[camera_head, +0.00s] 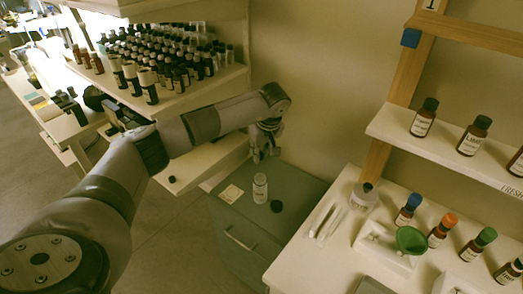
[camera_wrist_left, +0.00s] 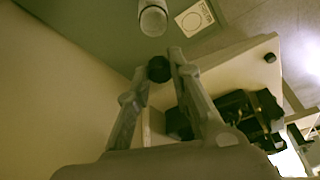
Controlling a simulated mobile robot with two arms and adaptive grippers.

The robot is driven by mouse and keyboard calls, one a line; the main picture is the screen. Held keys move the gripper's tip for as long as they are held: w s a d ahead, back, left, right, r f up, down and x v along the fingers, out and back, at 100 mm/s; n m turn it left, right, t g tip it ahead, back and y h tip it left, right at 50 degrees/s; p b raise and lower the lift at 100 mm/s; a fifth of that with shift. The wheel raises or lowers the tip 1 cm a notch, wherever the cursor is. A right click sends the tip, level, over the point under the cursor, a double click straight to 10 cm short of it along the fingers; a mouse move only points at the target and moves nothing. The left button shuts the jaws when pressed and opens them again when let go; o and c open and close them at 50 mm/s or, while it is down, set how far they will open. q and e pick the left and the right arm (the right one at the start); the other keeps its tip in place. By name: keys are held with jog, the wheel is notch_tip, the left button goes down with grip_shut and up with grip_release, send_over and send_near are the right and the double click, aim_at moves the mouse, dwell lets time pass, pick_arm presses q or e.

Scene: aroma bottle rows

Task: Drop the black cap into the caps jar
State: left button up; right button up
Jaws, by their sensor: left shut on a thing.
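My left gripper (camera_head: 264,156) hangs above the grey-green cabinet top, close to the wall, beyond the jar. In the left wrist view, its fingertips (camera_wrist_left: 160,61) are shut on a small black cap (camera_wrist_left: 158,70). I cannot make that cap out in the head view. My right gripper is not in view.
A dark round lid (camera_head: 276,206) lies beside the jar on the cabinet (camera_head: 237,262). A printed card (camera_head: 231,194) lies left of the jar. Another black cap (camera_head: 172,179) sits on a low shelf. Bottles and a green funnel (camera_head: 410,240) stand on the right counter.

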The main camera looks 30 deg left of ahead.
pick_arm(q)
jog(key=shift+w, duration=0.1)
jog(key=shift+f, duration=0.25)
jog(key=shift+f+b, duration=0.75)
jog(key=shift+f, duration=0.2)
notch_tip(320, 180, down, 5)
jog(key=b, duration=0.3)
jog(key=shift+f, duration=0.1)
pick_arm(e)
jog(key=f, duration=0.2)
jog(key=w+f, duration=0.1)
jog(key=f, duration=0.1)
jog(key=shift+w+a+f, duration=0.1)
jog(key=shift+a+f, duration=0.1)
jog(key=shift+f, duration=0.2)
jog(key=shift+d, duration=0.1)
pick_arm(q)
jog(key=o, duration=0.8)
